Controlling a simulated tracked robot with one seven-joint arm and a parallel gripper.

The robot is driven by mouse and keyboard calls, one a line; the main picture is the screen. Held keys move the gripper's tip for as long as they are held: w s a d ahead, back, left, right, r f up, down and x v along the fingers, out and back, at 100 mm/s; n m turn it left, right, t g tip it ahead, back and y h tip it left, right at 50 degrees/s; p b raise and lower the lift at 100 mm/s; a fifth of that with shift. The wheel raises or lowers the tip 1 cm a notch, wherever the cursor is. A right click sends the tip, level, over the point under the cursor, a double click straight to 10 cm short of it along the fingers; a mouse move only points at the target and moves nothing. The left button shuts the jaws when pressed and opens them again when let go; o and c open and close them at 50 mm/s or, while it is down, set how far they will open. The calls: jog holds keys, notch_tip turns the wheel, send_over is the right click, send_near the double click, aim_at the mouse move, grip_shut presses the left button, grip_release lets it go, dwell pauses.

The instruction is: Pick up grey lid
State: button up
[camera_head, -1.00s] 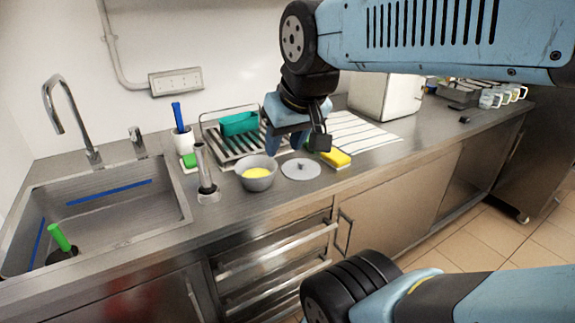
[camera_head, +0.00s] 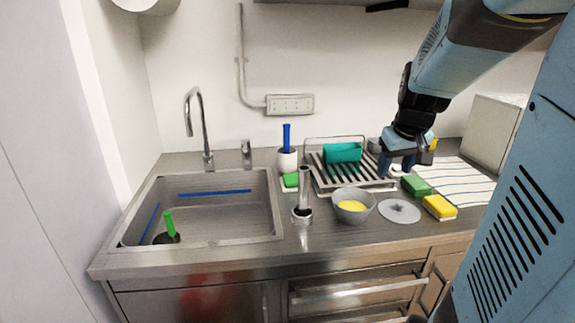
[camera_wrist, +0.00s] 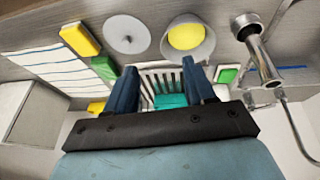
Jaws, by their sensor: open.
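The grey lid (camera_head: 399,210) is a flat round disc with a small knob, lying on the steel counter between the grey bowl and the yellow sponge. In the wrist view the lid (camera_wrist: 127,34) is at the upper left, beyond my fingers. My gripper (camera_head: 397,172) is open and empty, above the counter near the right end of the dish rack, behind the lid and apart from it. In the wrist view its two blue fingers (camera_wrist: 162,86) point toward the counter, with the rack seen between them.
A grey bowl (camera_head: 368,212) with yellow contents stands left of the lid. A yellow sponge (camera_head: 440,207) and green sponge (camera_head: 416,186) lie to its right. The dish rack (camera_head: 326,181) holds a teal item (camera_head: 343,152). A metal cylinder tool (camera_head: 303,190) stands near the sink (camera_head: 270,215).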

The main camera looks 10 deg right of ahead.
jog(key=y, duration=0.1)
send_near(401, 204)
jog(key=w+f, duration=0.2)
jog(key=f, duration=0.1)
jog(key=shift+d, duration=0.15)
jog(key=f, duration=0.3)
jog(key=shift+w+a+f, duration=0.2)
jog(key=shift+f, duration=0.05)
jog(key=shift+x, duration=0.95)
jog(key=shift+d+r, duration=0.1)
jog(key=shift+c, duration=0.5)
grip_shut()
